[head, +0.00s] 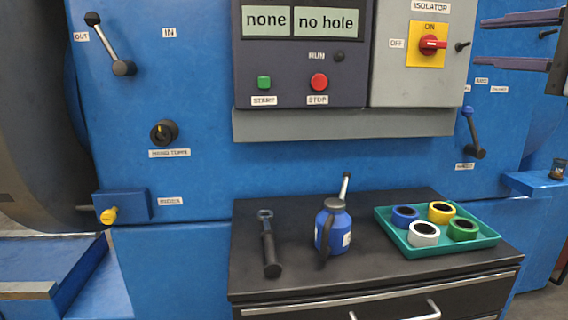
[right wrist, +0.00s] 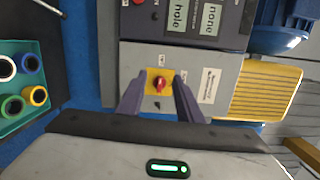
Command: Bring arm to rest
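My right gripper (head: 480,41) comes in at the upper right of the head view, its two dark purple fingers apart and nothing between them. In the right wrist view the same gripper (right wrist: 158,82) is open, and the red isolator knob (right wrist: 160,85) on its yellow plate shows beyond and between the fingers. In the head view that knob (head: 433,44) is to the left of the fingers, with a visible gap. My left gripper is in neither view.
A blue machine (head: 200,190) carries a control panel (head: 300,85) reading "none" and "no hole", and several levers. On the black cabinet (head: 285,205) are a dark-handled tool (head: 269,245), a blue can (head: 333,228) and a teal tray (head: 430,250) of coloured rings.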

